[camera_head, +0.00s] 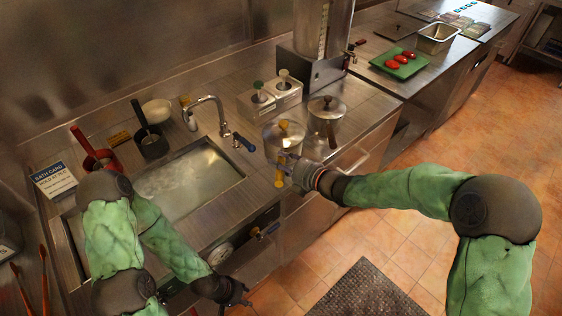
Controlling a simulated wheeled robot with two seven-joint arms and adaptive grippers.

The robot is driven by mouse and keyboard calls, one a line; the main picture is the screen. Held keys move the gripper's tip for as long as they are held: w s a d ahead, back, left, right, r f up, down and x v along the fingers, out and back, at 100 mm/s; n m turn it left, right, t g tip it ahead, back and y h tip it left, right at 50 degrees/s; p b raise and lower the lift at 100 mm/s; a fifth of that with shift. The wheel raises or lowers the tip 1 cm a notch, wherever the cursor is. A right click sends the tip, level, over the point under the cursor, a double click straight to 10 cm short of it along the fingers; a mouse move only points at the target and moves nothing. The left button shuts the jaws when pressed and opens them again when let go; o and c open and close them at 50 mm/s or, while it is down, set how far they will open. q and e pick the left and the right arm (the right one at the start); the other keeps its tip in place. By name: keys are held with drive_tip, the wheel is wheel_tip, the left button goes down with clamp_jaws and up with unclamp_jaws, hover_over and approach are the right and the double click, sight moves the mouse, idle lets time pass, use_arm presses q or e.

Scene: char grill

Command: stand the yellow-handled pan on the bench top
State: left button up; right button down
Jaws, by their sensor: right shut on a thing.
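I cannot tell whether the pan's base touches the bench. My left gripper (240,292) is low in front of the sink cabinet, away from the pan; its fingers are too dark to tell open from shut.
A pump dispenser box (270,98) is behind. The tap (215,113) and water-filled sink (190,183) are left. A green tray (399,65) with red items lies farther right, past some clear bench.

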drive_tip(key=c, duration=0.8)
unclamp_jaws()
drive_tip(key=shift+c, duration=0.2)
drive_tip(key=shift+s+d+r, duration=0.1)
drive_tip(key=shift+r, duration=0.05)
drive_tip(key=p+v, duration=0.3)
drive_tip(key=v, duration=0.9)
wheel_tip(320, 180, down, 21)
drive_tip(key=s+m+g+h, duration=0.3)
drive_tip(key=m+g+h, duration=0.1)
drive_tip(key=m, duration=1.3)
drive_tip(key=s+a+f+m+g+h, duration=0.1)
drive_tip(key=s+a+f+m+g, duration=0.1)
drive_tip(key=s+f+m, duration=0.3)
drive_tip(key=s+a+f+m+g+h, duration=0.1)
drive_tip(key=s+f+m+g, duration=0.3)
drive_tip(key=s+f, duration=0.5)
drive_tip(key=s+m, duration=0.2)
drive_tip(key=shift+a+f+m, duration=0.3)
drive_tip(key=shift+a+f, duration=0.05)
drive_tip(key=shift+f, duration=0.05)
